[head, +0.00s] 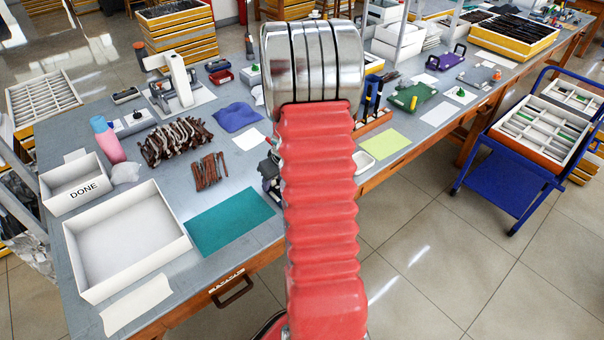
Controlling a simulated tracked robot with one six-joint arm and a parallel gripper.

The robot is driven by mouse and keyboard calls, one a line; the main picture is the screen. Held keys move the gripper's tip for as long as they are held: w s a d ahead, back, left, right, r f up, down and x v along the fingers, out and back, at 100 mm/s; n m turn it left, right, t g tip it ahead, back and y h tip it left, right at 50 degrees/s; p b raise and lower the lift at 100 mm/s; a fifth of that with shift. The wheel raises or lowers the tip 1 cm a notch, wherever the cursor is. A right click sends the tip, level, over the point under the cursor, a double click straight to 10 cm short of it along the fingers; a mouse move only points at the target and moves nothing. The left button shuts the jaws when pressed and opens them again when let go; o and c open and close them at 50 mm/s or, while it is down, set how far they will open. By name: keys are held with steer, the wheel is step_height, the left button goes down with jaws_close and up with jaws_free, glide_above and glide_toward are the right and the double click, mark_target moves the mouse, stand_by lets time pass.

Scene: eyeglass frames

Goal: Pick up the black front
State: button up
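I cannot make out a single black front for certain. A tangled pile of dark brown and grey frame parts (178,141) lies on the grey bench, left of my arm. A smaller bundle of brown parts (209,171) lies in front of it. A yellow box (515,50) at the back right holds many dark pieces, too small to tell apart. My red-sleeved arm rises through the middle of the head view and hides part of the bench behind it. My gripper does not show.
An empty white tray (70,238) and a white box marked DONE (50,200) stand at the bench's left end. A teal mat (229,221) lies bare near the front edge. A blue cart (520,185) with a sorting tray stands right of the bench, across open floor.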

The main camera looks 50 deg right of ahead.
steer(key=shift+c, duration=0.5)
jaws_close()
stand_by(0.3)
